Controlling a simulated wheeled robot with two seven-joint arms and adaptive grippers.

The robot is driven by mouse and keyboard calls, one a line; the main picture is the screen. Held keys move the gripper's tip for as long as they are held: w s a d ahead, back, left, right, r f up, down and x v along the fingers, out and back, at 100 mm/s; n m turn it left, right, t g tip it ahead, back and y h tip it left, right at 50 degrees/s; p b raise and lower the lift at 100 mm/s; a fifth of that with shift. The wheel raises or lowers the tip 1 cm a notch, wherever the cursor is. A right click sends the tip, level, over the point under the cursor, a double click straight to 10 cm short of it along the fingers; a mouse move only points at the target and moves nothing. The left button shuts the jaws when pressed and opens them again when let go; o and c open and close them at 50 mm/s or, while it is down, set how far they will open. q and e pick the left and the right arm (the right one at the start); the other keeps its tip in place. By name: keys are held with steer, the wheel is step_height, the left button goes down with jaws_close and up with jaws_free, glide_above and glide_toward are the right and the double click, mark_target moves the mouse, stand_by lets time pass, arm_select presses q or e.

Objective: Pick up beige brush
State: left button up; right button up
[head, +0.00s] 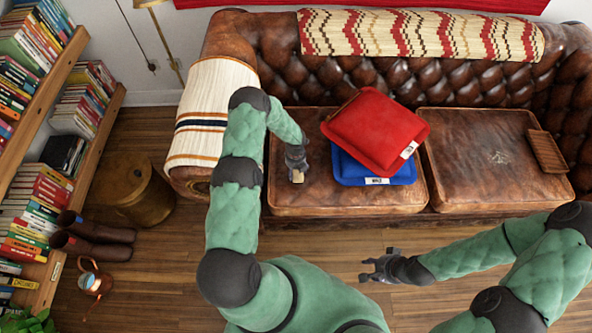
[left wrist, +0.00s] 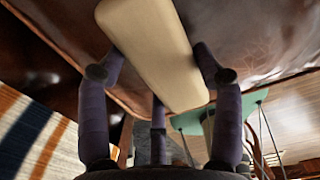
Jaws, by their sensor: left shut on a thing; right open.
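The beige brush (left wrist: 155,50) is a pale, smooth, block-like piece held between the fingers of my left gripper (left wrist: 160,85) in the left wrist view. In the head view only a small end of the brush (head: 297,176) shows under my left gripper (head: 296,165), over the front part of the left sofa cushion. I cannot tell whether the brush still touches the leather. My right gripper (head: 376,272) is open and empty over the wooden floor in front of the sofa.
A brown leather sofa (head: 480,195) fills the back. A red cushion (head: 372,125) lies on a blue cushion (head: 365,175) just right of my left gripper. A wooden tray (head: 547,150) lies far right. A round brass stool (head: 150,200) and a bookshelf (head: 75,130) stand at left.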

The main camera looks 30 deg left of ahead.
arm_select(q)
step_height(320, 180, up, 3)
steer(key=shift+w+f+p, duration=0.1)
steer(key=shift+f+p, duration=0.1)
steer(key=shift+p, duration=0.4)
steer(key=s+d+r+p, duration=0.1)
steer(key=d+r+p, duration=0.1)
steer(key=d+r, duration=0.3)
steer(key=shift+r+p, duration=0.35)
steer(key=shift+r, duration=0.55)
steer(key=d+r, duration=0.1)
steer(key=d, duration=0.2)
steer(key=s+d+r+p, duration=0.1)
steer(key=d, duration=0.1)
steer(key=s+d+r, duration=0.1)
steer(key=d, duration=0.2)
steer(key=shift+d+r, duration=0.1)
steer(key=shift+d, duration=0.25)
steer(key=o, duration=0.6)
steer(key=c, duration=0.4)
